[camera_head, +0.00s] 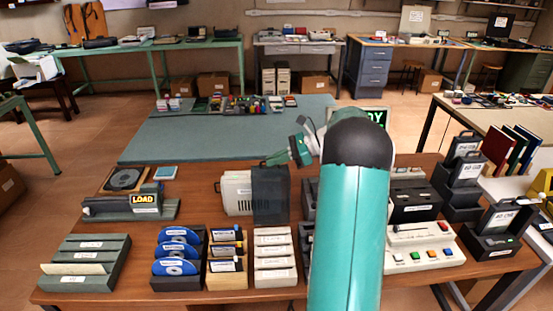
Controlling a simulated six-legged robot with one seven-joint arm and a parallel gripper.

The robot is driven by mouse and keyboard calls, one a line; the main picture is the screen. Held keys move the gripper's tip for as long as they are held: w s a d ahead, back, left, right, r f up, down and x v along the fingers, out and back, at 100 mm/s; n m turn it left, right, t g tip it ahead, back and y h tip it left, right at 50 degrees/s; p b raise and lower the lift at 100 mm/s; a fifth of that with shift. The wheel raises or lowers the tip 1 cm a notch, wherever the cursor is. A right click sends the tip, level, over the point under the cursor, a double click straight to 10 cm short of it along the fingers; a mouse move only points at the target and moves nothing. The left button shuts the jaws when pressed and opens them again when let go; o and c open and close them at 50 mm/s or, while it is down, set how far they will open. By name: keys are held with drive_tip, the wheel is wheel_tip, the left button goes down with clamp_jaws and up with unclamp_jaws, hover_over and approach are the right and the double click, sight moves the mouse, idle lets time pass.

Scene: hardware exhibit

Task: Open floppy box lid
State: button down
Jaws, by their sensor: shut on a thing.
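The floppy box (237,192) is a pale, ribbed case standing near the middle of the wooden table. A dark, smoky lid panel (271,196) stands upright at its right side. I cannot tell exactly how far the lid is swung from the box. My gripper (272,160) reaches in from the right, with its green fingertips at the top edge of the dark lid. It is shut on that edge, though the fingertips are small in view. My teal arm hides part of the table to the right of the lid.
Disk holders (180,257) and card boxes (275,257) line the table front. A dark slotted rack (86,262) is at left, a "LOAD" device (130,206) behind it. A button console (425,248) and black bins (465,190) stand right. A green-topped table (220,135) lies behind.

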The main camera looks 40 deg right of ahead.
drive_tip(key=shift+w+d+f, duration=0.25)
drive_tip(key=shift+w+d, duration=0.05)
drive_tip(key=shift+w, duration=0.1)
drive_tip(key=shift+s+a+r, duration=0.1)
drive_tip(key=shift+s, duration=0.05)
drive_tip(key=c, duration=1.6)
unclamp_jaws()
drive_tip(key=shift+o, duration=0.2)
drive_tip(key=v, duration=1.4)
